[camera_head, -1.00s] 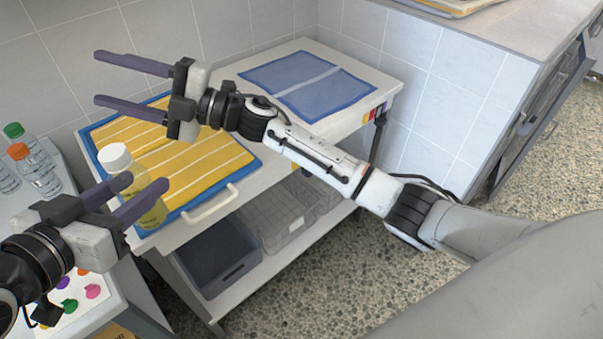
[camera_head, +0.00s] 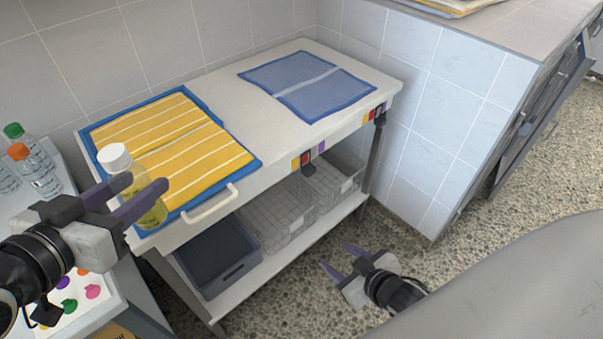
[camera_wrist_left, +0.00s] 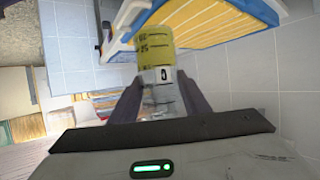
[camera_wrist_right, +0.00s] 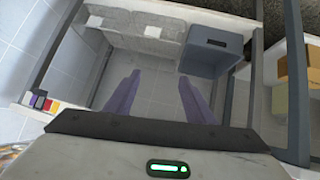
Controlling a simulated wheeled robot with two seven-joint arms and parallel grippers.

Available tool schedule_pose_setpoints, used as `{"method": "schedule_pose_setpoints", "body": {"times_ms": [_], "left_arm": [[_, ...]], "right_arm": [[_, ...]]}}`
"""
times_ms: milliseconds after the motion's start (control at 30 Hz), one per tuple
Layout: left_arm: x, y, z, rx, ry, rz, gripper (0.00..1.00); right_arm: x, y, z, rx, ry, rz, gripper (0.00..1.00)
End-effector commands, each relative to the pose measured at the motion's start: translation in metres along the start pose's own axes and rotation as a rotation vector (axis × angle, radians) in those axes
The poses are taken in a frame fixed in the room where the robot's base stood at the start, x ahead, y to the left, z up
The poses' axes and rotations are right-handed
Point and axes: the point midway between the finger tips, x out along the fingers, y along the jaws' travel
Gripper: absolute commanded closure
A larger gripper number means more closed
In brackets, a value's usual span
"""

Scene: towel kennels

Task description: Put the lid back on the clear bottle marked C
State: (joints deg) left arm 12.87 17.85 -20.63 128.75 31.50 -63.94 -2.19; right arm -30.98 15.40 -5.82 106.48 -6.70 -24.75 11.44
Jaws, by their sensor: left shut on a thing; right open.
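My left gripper (camera_head: 143,184) is shut on a bottle with yellow contents and a white cap (camera_head: 115,157), which stands upright at the front left of the white cart. In the left wrist view the bottle (camera_wrist_left: 155,45) is between the fingers and shows a yellow part and a white band with a small dark mark, too small to read surely. My right gripper (camera_head: 337,258) is open and empty, low in front of the cart. Clear bottles with a green cap (camera_head: 14,130) and an orange cap (camera_head: 18,151) stand on the left counter; no letter on them is readable.
The white cart (camera_head: 225,95) carries a yellow striped towel (camera_head: 180,140) and a blue towel (camera_head: 300,80). A dark bin (camera_head: 215,258) and wire baskets (camera_head: 285,215) are on its lower shelf. A sheet with coloured spots (camera_head: 75,305) lies on the left counter.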

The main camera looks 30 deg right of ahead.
Motion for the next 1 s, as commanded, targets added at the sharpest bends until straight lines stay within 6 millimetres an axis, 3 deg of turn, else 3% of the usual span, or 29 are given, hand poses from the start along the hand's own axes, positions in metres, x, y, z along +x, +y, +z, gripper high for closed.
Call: {"method": "schedule_pose_setpoints", "body": {"times_ms": [33,100,200,300,733,867,1000], "left_arm": [[0.0,0.0,0.0,0.0,0.0,0.0,1.0],[0.0,0.0,0.0,0.0,0.0,0.0,1.0],[0.0,0.0,0.0,0.0,0.0,0.0,1.0],[0.0,0.0,0.0,0.0,0.0,0.0,1.0],[-0.005,-0.007,-0.004,-0.01,0.003,-0.028,1.0],[-0.029,-0.036,-0.018,-0.062,0.008,-0.164,1.0],[-0.071,-0.078,-0.039,-0.154,0.013,-0.388,1.0]], "right_arm": [[-0.011,-0.03,0.016,0.029,-0.03,-0.05,0.51],[-0.022,-0.062,0.03,0.058,-0.059,-0.105,0.51],[-0.035,-0.094,0.041,0.088,-0.082,-0.159,0.51],[-0.043,-0.111,0.046,0.103,-0.093,-0.188,0.51],[-0.045,-0.115,0.047,0.106,-0.096,-0.197,0.51],[-0.045,-0.115,0.047,0.105,-0.095,-0.196,0.51],[-0.044,-0.115,0.047,0.106,-0.095,-0.196,0.51]]}}
